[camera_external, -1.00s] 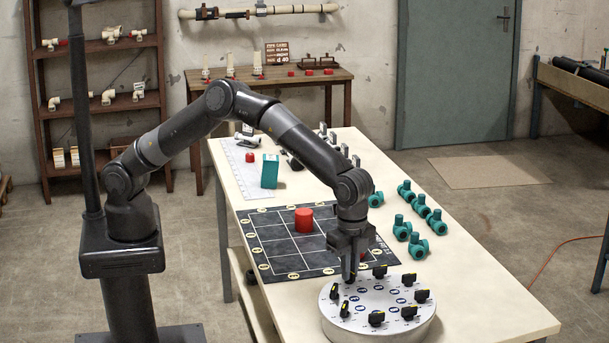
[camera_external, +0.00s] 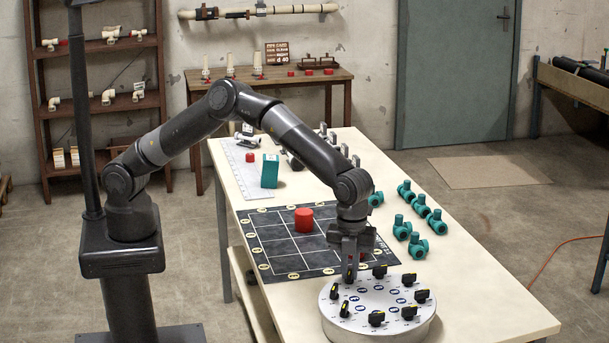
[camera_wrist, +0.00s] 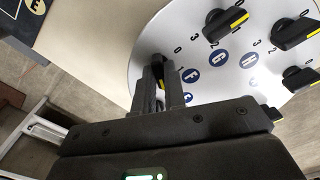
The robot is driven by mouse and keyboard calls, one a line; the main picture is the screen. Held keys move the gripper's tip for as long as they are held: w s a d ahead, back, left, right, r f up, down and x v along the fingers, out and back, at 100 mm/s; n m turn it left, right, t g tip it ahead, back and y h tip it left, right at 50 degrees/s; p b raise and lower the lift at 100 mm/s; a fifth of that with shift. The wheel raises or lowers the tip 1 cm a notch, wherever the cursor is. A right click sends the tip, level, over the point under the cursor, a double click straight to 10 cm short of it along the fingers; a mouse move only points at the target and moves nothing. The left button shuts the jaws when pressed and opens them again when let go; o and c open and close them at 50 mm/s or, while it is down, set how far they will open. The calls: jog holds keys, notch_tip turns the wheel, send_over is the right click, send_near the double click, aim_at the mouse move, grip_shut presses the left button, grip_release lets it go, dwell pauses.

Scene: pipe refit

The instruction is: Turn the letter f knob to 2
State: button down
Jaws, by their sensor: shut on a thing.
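The round white dial plate (camera_external: 345,325) lies at the near end of the table and carries several black knobs with yellow pointer marks. My gripper (camera_external: 350,268) reaches down to the knob at the plate's far left edge. Another knob (camera_wrist: 226,22) stands nearby, next to the G disc (camera_wrist: 219,58).
Other knobs stand close around the plate, including one at its left (camera_external: 344,309). A dark grid mat (camera_external: 275,245) with a red cylinder (camera_external: 304,220) lies behind it. Teal valves (camera_external: 418,246) stand at the right. The table's front right is clear.

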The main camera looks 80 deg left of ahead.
aim_at(350, 270)
jog(key=shift+m, duration=0.3)
dwell(0.4)
jog(key=c, duration=1.5)
grip_release()
notch_tip(350, 270, up, 11)
jog(key=shift+f, duration=0.1)
